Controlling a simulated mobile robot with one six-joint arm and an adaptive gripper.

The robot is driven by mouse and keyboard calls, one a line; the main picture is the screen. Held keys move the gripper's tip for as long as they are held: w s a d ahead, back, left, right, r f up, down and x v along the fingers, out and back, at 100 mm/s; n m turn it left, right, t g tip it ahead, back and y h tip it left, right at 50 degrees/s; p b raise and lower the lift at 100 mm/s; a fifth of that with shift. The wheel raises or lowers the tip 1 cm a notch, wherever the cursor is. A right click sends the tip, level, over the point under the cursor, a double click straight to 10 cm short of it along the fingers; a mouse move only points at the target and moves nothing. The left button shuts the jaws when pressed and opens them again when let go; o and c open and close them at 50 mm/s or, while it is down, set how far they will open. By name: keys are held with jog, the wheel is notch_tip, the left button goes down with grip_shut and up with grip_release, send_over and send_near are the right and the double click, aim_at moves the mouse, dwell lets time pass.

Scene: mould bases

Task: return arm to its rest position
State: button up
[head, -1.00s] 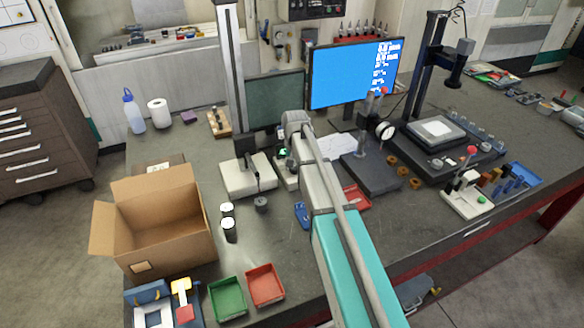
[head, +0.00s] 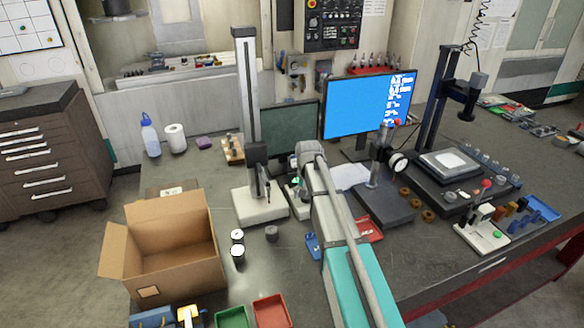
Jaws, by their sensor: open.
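My arm (head: 350,270) reaches from the bottom of the head view up over the bench, its teal and pale links ending in a rounded grey joint near the dark green panel. My gripper does not show; the arm's far end hides whatever is beyond that joint. No object can be seen held by the arm.
The bench holds an open cardboard box (head: 165,262), a height gauge (head: 260,206), small dark cylinders (head: 272,233), a green tray (head: 232,317) and red trays (head: 271,312). A blue-screened monitor (head: 368,106) and a dial gauge stand (head: 384,203) are close to the arm's right.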

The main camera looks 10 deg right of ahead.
jog(key=s+n, duration=0.1)
jog(key=s, duration=0.7)
jog(key=s+n, duration=0.1)
jog(key=s, duration=0.7)
jog(key=s+n, duration=0.1)
jog(key=s, duration=0.7)
jog(key=shift+a, duration=0.35)
